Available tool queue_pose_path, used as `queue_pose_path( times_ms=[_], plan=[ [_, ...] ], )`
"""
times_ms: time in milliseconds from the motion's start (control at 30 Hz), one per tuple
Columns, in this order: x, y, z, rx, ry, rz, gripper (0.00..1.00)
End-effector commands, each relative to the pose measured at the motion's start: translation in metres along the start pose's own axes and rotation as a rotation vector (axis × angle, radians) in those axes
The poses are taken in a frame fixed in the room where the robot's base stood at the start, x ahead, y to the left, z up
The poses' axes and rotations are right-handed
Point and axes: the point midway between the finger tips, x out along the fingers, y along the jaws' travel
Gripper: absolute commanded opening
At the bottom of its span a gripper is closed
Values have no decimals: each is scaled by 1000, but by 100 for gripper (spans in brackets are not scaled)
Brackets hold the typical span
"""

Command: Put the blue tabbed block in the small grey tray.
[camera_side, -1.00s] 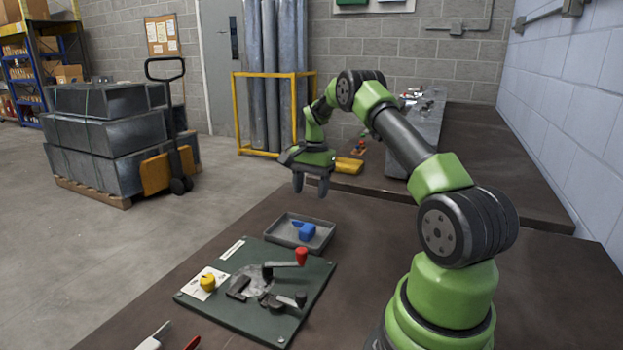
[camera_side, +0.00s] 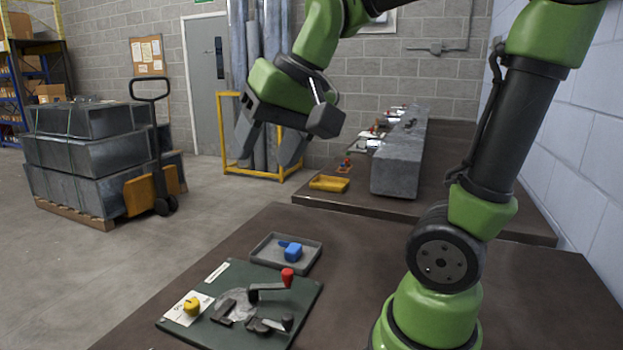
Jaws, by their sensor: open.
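The blue tabbed block (camera_side: 292,251) lies inside the small grey tray (camera_side: 262,259), its tab pointing left. The tray sits on the dark table behind the green board. My gripper (camera_side: 268,150) is high above the table, well clear of the tray and block. Its two fingers are apart with nothing between them.
The green board (camera_side: 300,306) carries a clamp with a red-knobbed handle (camera_side: 287,278), dark metal parts and a yellow piece (camera_side: 191,306) on a white card. A yellow tray (camera_side: 329,184) and a long grey block (camera_side: 398,165) are on the rear bench. The table right of the board is bare.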

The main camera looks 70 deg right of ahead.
Motion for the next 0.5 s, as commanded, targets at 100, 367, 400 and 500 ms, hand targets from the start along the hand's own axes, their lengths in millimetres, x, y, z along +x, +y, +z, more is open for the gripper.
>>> queue_pose_path(
  times_ms=[100,367,400,500],
  plan=[
    [-12,1,45,-132,42,-78,56],
    [-14,11,86,-259,83,-157,56],
    [-14,12,87,-263,84,-159,56],
    [-14,12,88,-265,83,-160,56]
  ],
)
